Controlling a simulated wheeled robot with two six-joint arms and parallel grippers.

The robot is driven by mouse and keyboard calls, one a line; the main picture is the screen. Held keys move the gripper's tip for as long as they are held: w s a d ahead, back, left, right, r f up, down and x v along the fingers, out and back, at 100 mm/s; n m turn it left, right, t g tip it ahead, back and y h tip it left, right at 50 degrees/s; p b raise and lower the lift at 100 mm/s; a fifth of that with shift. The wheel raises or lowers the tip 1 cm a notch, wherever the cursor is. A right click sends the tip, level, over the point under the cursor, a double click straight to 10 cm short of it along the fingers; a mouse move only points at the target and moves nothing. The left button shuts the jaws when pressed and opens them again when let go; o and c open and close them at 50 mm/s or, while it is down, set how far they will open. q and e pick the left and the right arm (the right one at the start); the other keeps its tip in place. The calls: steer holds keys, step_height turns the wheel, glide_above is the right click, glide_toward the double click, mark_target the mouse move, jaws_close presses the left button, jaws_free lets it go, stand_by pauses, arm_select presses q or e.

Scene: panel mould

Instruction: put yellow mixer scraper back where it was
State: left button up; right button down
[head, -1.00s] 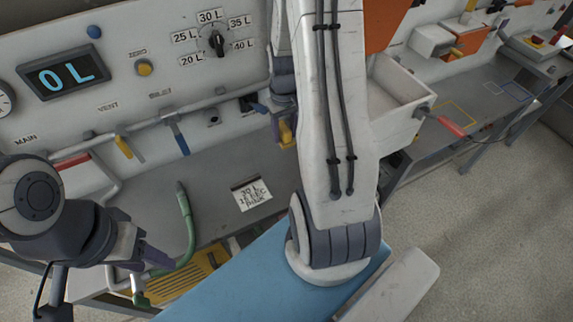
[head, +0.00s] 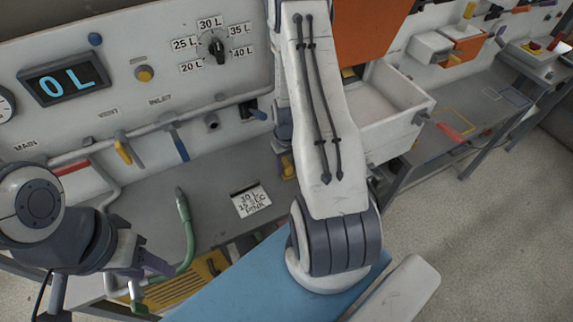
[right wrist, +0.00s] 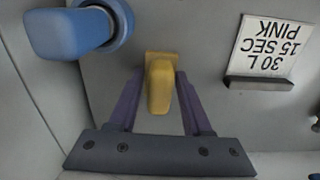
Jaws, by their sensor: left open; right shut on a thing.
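The yellow mixer scraper (right wrist: 159,84) is held between the purple fingers of my right gripper (right wrist: 160,95) in the right wrist view. A small part of the yellow scraper (head: 288,166) shows in the head view, left of my right arm, above the grey worktop; most of it is hidden. My right gripper is shut on it. Whether the scraper touches anything cannot be told. My left gripper (head: 150,264) is open and empty, low at the left near the green hose.
A card reading 30 L, 15 SEC, PINK (head: 251,201) stands on the worktop (head: 215,180). A blue handle (right wrist: 65,33) is close to my right gripper. A green hose (head: 186,230) is by my left gripper. A white bin (head: 385,110) stands right of my right arm.

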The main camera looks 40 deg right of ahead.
steer(key=shift+f, duration=0.1)
steer(key=shift+c, duration=1.7)
jaws_free()
steer(key=shift+r, duration=0.25)
step_height(320, 180, up, 12)
steer(key=b, duration=0.2)
